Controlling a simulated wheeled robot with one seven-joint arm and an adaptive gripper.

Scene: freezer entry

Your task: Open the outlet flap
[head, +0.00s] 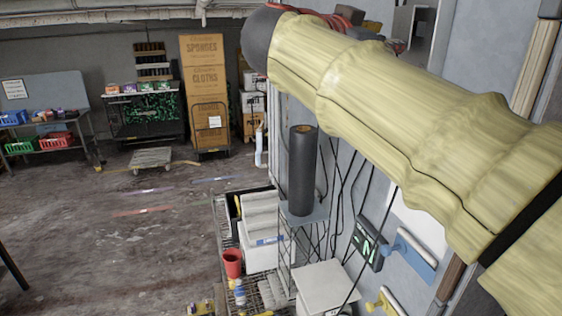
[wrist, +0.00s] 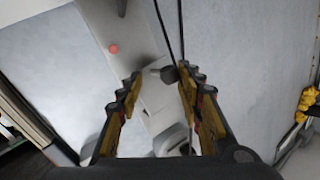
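In the wrist view my gripper (wrist: 160,78) is open, with its two black and yellow fingers apart. A pale grey wall-mounted strip (wrist: 148,92) runs between and beyond the fingers, with a small round red spot (wrist: 114,49) on it. A dark, plug-like piece (wrist: 168,74) with cords rising from it sits between the fingertips, close to the right one. Lower between the fingers is a light grey rounded fitting (wrist: 171,140), partly hidden by the gripper; I cannot tell for sure whether it is the outlet flap. The head view does not show my gripper.
In the head view a wire rack (head: 262,225) holds a dark roll (head: 302,170) and a red cup (head: 232,263). Cables (head: 345,200) hang along the wall beside it. Yellow gloves (wrist: 307,103) show at the wrist view's right edge. The floor (head: 90,235) at left is mostly open.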

